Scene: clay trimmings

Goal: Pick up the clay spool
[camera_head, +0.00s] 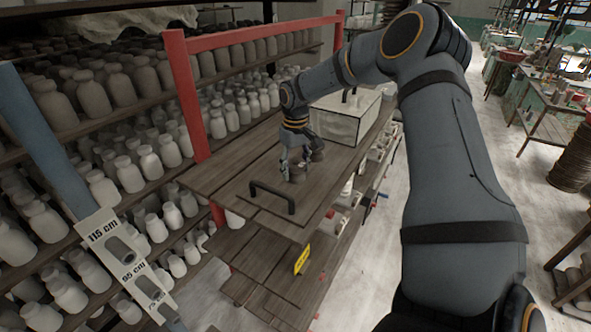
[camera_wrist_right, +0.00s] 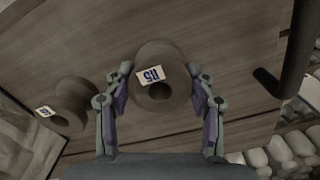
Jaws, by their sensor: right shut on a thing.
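A brown clay spool (camera_wrist_right: 150,112) with a hole in its end and a white tag with dark lettering sits between the two fingers of my right gripper (camera_wrist_right: 162,100) in the right wrist view. The gripper is shut on its sides. In the head view my right gripper (camera_head: 296,163) is low over the wooden shelf top, with the held spool (camera_head: 297,174) small and partly hidden below it. Whether the spool touches the wood cannot be told. A second, similar tagged spool (camera_wrist_right: 70,98) lies to the left in the wrist view, apart from the gripper. My left gripper is not in view.
A black handle (camera_head: 272,196) rises from the wooden shelf top (camera_head: 222,178) near the gripper. A pale box (camera_head: 345,118) stands behind it. A red frame post (camera_head: 186,95) and racks of bottles (camera_head: 150,165) are at left. Bare wood lies left of the gripper.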

